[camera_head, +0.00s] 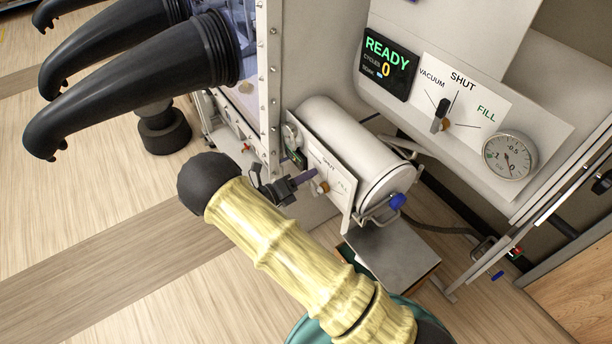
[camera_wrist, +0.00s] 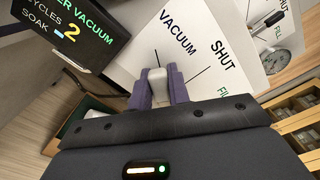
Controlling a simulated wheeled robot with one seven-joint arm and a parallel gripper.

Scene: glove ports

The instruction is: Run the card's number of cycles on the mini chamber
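The mini chamber (camera_head: 355,150) is a white cylinder with a blue-tipped latch at its end. Its small panel (camera_head: 340,188) faces my gripper (camera_head: 303,180). In the wrist view, the purple fingers of my gripper (camera_wrist: 158,90) stand either side of a pale grey valve handle (camera_wrist: 158,75), with no clear gap. The handle lies on the VACUUM side of the SHUT mark. The panel's display (camera_wrist: 75,30) reads "…ER VACUUM", its start cut off, with CYCLES 2 and a short SOAK bar. A gauge (camera_wrist: 277,62) shows at the right; its reading is unclear. No card is in view.
A larger panel at upper right has a display (camera_head: 388,62) reading READY, CYCLES 0, a dark handle (camera_head: 440,115) near SHUT, and a gauge (camera_head: 509,156) near 0. Black gloves (camera_head: 140,70) stick out at upper left. A grey step (camera_head: 390,255) lies below the chamber.

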